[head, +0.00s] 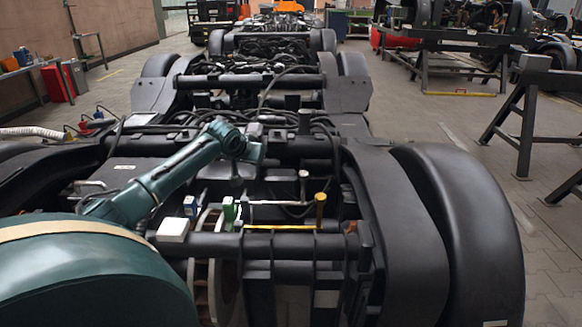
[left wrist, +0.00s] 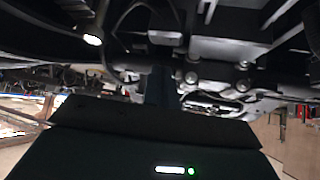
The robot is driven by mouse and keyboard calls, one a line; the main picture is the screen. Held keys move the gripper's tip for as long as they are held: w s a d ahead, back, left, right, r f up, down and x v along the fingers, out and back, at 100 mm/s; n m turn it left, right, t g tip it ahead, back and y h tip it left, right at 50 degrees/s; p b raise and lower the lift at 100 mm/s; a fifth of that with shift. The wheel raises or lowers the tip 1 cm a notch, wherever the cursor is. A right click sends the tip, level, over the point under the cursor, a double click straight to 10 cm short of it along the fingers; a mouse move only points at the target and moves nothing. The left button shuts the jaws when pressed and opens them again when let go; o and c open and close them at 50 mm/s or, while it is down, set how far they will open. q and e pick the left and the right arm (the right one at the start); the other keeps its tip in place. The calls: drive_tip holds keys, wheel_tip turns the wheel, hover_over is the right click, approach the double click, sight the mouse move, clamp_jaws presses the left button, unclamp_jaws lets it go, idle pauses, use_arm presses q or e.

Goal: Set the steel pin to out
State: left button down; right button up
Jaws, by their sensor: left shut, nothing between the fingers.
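The steel pin (head: 277,202) shows in the head view as a thin silver bar lying across the bogie frame, with a short upright grip (head: 303,184) at its right end. My left arm reaches in from the left, and its wrist is above and to the left of the pin. My left gripper (left wrist: 161,86) is a dark shape in the left wrist view, shut and empty, and apart from the pin as far as I can see. Its fingertips are hard to make out in the head view. My right gripper is in neither view.
A yellow bar (head: 282,227) with an upright yellow grip (head: 320,208) lies just nearer than the steel pin. A green block (head: 228,209) and a white box (head: 173,229) sit to the left. A wheel cover (head: 465,230) stands at the right. Cables cross the frame behind.

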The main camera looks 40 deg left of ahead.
sight(307, 173)
use_arm(q)
drive_tip(key=w+d+f+n+g+h+b, duration=0.1)
drive_tip(key=w+d+f+n+h+b, duration=0.2)
drive_tip(key=w, duration=0.5)
drive_tip(key=d+f+n, duration=0.1)
drive_tip(key=d+f, duration=0.1)
drive_tip(key=d, duration=0.1)
drive_tip(key=shift+w+f+b, duration=0.25)
drive_tip(key=shift+f+b, duration=0.1)
drive_tip(key=shift+f, duration=0.05)
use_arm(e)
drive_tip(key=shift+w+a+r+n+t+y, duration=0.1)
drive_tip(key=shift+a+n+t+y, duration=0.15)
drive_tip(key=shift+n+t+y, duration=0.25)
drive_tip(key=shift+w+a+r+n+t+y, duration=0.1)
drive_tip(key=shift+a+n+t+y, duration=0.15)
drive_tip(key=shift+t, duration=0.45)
